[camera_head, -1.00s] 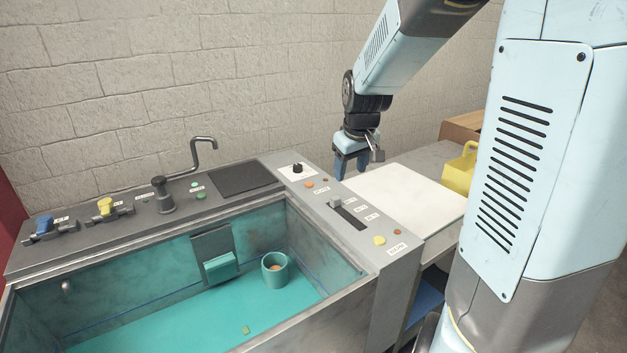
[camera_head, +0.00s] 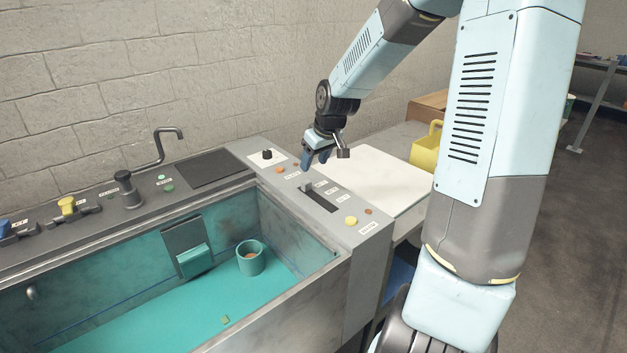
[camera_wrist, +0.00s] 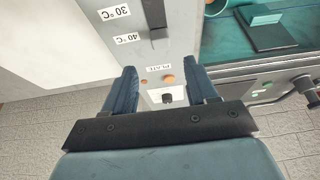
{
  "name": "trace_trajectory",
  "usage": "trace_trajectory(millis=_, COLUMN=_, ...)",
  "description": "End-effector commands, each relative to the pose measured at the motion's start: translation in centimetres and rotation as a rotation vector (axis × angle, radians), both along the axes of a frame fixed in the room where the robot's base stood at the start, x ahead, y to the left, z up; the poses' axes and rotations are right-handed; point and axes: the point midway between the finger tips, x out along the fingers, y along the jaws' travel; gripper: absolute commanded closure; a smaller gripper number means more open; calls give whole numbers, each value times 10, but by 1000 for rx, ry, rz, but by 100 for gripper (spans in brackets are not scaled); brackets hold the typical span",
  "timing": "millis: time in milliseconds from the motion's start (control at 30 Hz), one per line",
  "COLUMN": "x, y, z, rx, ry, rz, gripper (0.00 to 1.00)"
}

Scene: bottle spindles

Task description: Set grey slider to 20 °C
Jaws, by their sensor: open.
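The grey slider (camera_head: 308,186) sits at the far end of its dark slot (camera_head: 322,200) on the grey control panel. In the wrist view the slider (camera_wrist: 158,33) is beside the 40 °C label (camera_wrist: 127,39), with the 30 °C label (camera_wrist: 115,12) further along the slot (camera_wrist: 154,12). The 20 °C label cannot be read in either view. My gripper (camera_head: 315,161) is open and empty, over the panel just beyond the slider and apart from it. In the wrist view my two blue fingers (camera_wrist: 160,75) point toward the slider end of the slot.
A black knob (camera_head: 267,154) and orange button (camera_head: 279,170) lie near the gripper; a yellow button (camera_head: 351,221) is beyond the slot's near end. The teal basin (camera_head: 150,318) holds a teal cup (camera_head: 251,260). A white board (camera_head: 370,180) and yellow container (camera_head: 425,150) are to the right.

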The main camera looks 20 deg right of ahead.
Motion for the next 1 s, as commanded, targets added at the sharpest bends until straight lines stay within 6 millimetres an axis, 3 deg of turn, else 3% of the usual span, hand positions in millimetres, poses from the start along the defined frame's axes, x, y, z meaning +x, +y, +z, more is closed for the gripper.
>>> trace_trajectory(millis=700, x=27, y=12, z=-71, rx=1, ry=0, rz=1, gripper=43)
trace_trajectory(millis=1000, x=33, y=13, z=-86, rx=0, ry=-1, rz=-1, gripper=43)
